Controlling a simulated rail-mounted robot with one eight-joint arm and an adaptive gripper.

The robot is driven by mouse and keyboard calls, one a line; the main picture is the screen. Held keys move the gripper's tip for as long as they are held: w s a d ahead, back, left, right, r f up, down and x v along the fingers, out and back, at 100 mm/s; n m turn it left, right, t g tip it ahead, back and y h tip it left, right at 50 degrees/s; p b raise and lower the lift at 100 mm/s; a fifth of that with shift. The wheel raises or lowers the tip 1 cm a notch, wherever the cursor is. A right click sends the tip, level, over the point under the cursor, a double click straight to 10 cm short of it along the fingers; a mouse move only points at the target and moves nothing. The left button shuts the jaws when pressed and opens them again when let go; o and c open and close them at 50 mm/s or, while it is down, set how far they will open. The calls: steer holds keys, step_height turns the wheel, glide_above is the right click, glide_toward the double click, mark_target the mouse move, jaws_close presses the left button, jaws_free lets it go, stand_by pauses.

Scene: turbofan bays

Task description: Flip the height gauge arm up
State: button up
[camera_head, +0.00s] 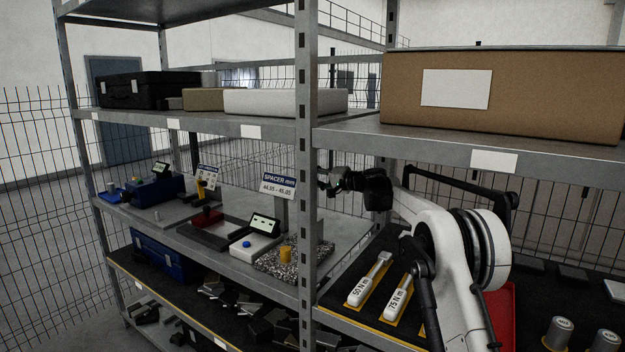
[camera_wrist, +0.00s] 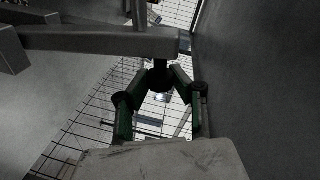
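My gripper (camera_head: 332,181) is just right of the shelf upright in the head view, pointing left above the granite plate's level. In the wrist view my gripper (camera_wrist: 161,122) has its two green-padded fingers spread, with mesh fence showing between them and nothing held. The speckled granite plate (camera_head: 268,262) lies on the middle shelf, with a yellow cylinder (camera_head: 286,254) on it. A thin post (camera_head: 319,228) shows by the upright at the plate's right side, perhaps the height gauge. The upright hides much there, and I cannot make out the gauge arm or its position.
The grey shelf upright (camera_head: 306,130) stands close to my gripper. A spacer sign (camera_head: 278,185) and a white device with a screen (camera_head: 256,238) are to the left. A cardboard box (camera_head: 540,95) is above. Torque wrenches (camera_head: 368,280) lie below. A pale rough surface (camera_wrist: 160,162) is near the fingers.

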steer(key=shift+o, duration=1.4)
steer(key=shift+d, duration=0.25)
steer(key=shift+o, duration=0.9)
steer(key=shift+a, duration=0.15)
steer(key=v, duration=0.7)
steer(key=shift+s, duration=0.15)
